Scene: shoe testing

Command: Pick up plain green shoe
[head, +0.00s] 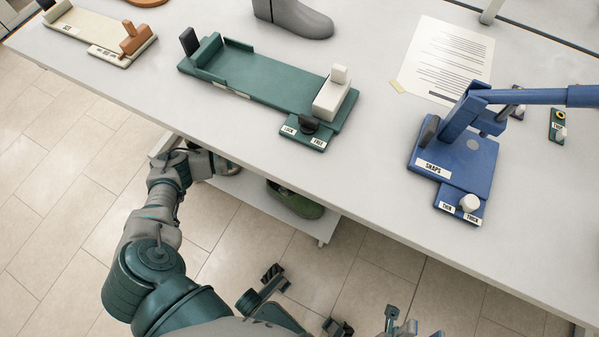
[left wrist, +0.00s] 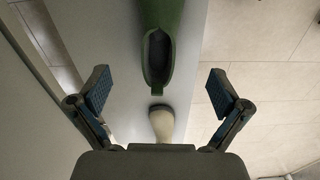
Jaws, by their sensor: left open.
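A plain green shoe (head: 296,202) lies on the shelf under the table in the head view, partly hidden by the table edge. In the left wrist view the green shoe (left wrist: 165,15) runs in from the top, its dark opening towards the camera. My left gripper (left wrist: 158,82) is open, with one finger on each side of the shoe's opening end and nothing held. In the head view my left arm reaches to the table's front edge, and its fingers are not clear there. Jaw-like parts show at the bottom of the head view; I cannot tell the right gripper's state.
The white table (head: 390,205) overhangs the shelf (head: 318,228). On the table stand a green fixture (head: 255,80), a blue press (head: 465,160), a cream fixture (head: 85,28), a grey boot (head: 295,18) and a paper sheet (head: 445,60).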

